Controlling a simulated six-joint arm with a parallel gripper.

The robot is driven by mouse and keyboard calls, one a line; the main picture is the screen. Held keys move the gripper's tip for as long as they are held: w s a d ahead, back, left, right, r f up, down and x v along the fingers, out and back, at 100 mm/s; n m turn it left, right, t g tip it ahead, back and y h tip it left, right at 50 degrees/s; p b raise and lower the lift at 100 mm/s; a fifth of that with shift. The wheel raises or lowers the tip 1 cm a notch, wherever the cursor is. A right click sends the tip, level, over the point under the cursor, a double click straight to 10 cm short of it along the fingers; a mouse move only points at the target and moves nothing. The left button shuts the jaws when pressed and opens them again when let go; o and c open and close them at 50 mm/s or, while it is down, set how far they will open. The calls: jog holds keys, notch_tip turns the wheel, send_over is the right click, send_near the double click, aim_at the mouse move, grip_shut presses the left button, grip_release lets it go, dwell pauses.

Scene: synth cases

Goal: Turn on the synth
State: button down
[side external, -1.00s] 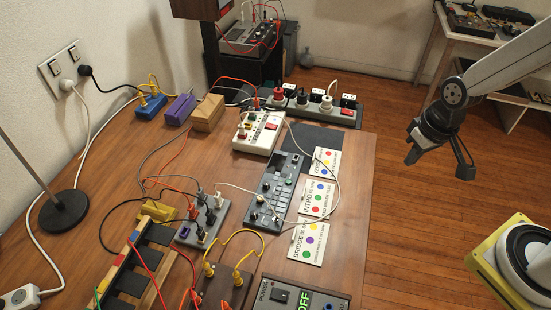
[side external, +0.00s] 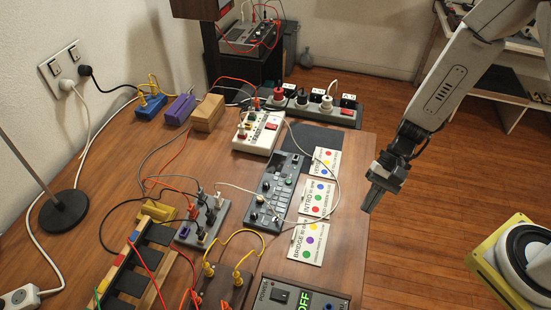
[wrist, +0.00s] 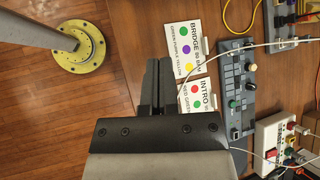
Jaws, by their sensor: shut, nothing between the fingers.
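The synth, likely the slim dark grey unit with keys and knobs (side external: 272,195), lies on the wooden table right of centre. It also shows in the wrist view (wrist: 237,85), with a white cable plugged into it. My gripper (side external: 372,203) is shut and empty, near the table's right edge beside the cue cards. In the wrist view its fingers (wrist: 158,68) are together, left of the cards and the synth.
Cue cards (side external: 312,200) lie between the synth and my gripper. A white box (side external: 243,143) and a power strip (side external: 346,117) stand behind. Patch boxes and many loose cables fill the table's left side.

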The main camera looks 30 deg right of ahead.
jog(key=w+a+f+m+t+y, duration=0.3)
jog(key=w+a+f+m+y, duration=0.1)
jog(key=f+m, duration=0.15)
jog(key=m+t, duration=0.6)
send_near(278, 218)
jog(key=s+d, duration=0.2)
jog(key=d, duration=0.1)
jog(key=shift+r+y, duration=0.2)
jog(key=shift+y, duration=0.2)
jog(key=shift+w+d+f+m+t, duration=0.25)
jog(key=shift+f+m+t, duration=0.3)
jog(key=shift+m, duration=0.1)
jog(key=shift+a+g, duration=0.1)
jog(key=shift+g, duration=0.15)
jog(key=shift+x, duration=4.95)
